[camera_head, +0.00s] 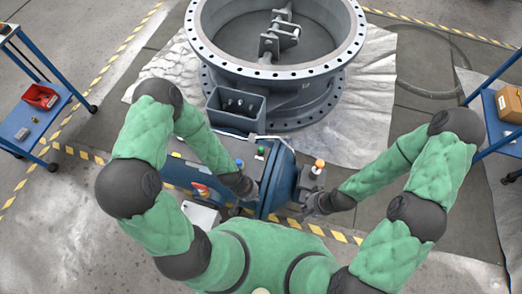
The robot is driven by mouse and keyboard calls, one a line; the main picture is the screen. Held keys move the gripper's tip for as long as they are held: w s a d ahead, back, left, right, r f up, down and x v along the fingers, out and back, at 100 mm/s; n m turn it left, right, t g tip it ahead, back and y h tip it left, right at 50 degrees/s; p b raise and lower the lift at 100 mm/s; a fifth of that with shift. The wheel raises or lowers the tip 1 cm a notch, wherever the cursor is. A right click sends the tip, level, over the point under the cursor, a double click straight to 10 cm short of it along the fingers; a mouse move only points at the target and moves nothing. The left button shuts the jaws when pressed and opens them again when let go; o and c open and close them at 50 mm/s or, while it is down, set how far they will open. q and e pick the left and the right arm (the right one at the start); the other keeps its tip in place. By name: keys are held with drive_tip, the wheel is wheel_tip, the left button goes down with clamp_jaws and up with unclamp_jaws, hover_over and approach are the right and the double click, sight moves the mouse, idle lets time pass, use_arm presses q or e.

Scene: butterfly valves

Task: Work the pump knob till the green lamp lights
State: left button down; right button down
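The blue pump unit (272,188) stands in front of me, below the big grey valve. A small green round part (261,151), perhaps the lamp, sits on its top; I cannot tell whether it is lit. A blue round part (239,163) is left of it. An orange round part (319,163) stands on a small grey box at the pump's right. I cannot tell which part is the knob. My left gripper (248,193) is at the pump's left front side. My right gripper (310,208) is low beside its right end, below the orange part. Both sets of fingers are too small and dark to read.
The large grey flanged butterfly valve (222,72) stands on a pale sheet (372,95) behind the pump. A dark open box (235,108) with items inside is between them. Blue carts stand at left (55,105) and right (491,112). Yellow-striped tape marks the floor.

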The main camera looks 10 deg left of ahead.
drive_tip(key=shift+f, duration=0.1)
wheel_tip(320, 180, down, 6)
drive_tip(key=b, duration=0.6)
drive_tip(key=shift+f+b, duration=0.2)
drive_tip(key=shift+b, duration=0.1)
idle(0.9)
drive_tip(key=shift+f, duration=0.15)
idle(0.3)
drive_tip(key=shift+f+b, duration=0.25)
drive_tip(key=shift+b, duration=0.15)
drive_tip(key=shift+f+b, duration=0.6)
drive_tip(key=shift+f, duration=0.25)
drive_tip(key=shift+f+b, duration=0.4)
drive_tip(key=shift+b, duration=0.25)
drive_tip(key=shift+r, duration=0.1)
idle(0.5)
wheel_tip(320, 180, up, 10)
drive_tip(key=p, duration=1)
idle(0.3)
